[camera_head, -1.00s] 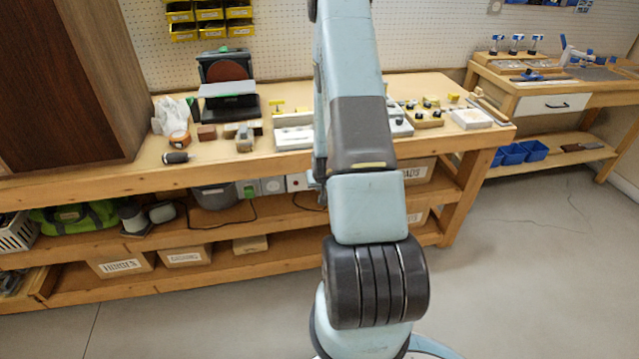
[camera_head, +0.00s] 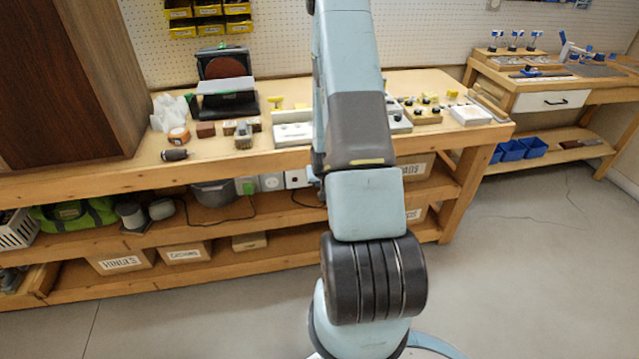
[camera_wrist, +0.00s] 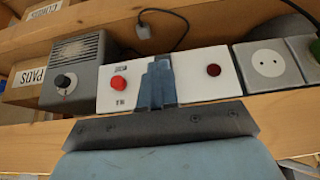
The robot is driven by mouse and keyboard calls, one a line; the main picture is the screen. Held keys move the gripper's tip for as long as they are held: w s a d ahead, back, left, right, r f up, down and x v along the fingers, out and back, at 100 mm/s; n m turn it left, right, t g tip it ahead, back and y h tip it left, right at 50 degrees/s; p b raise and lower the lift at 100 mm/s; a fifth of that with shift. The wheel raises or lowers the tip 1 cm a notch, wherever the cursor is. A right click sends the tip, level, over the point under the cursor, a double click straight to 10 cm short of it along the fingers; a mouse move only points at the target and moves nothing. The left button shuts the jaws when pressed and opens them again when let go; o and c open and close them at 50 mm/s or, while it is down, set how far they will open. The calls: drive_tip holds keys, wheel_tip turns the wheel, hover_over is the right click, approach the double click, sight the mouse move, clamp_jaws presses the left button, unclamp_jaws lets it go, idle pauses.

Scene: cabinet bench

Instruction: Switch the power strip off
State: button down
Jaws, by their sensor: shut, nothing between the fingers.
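Under the bench top, a row of electrical units shows in both views. A white panel (camera_wrist: 195,73) carries a raised red button (camera_wrist: 119,82) at its left and a dark red round part (camera_wrist: 213,70) at its right. A grey socket unit (camera_wrist: 268,62) stands beside it, then a grey unit with a green part (camera_wrist: 316,47) at the picture's edge. I cannot tell for sure which of these form the power strip. My gripper (camera_wrist: 158,66) is shut and empty, in front of the panel between the two red parts. It hides the panel's middle; contact cannot be told.
A grey box with a black knob (camera_wrist: 73,78) adjoins the panel. A plug with a black cable (camera_wrist: 143,31) lies behind it. The wooden bench edge (camera_wrist: 275,108) runs close by my gripper. Labelled boxes (camera_head: 185,253) sit on the lower shelf.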

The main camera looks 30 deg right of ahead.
drive_tip(key=v, duration=1.3)
drive_tip(key=shift+r, duration=0.3)
drive_tip(key=shift+s, duration=0.1)
idle(0.4)
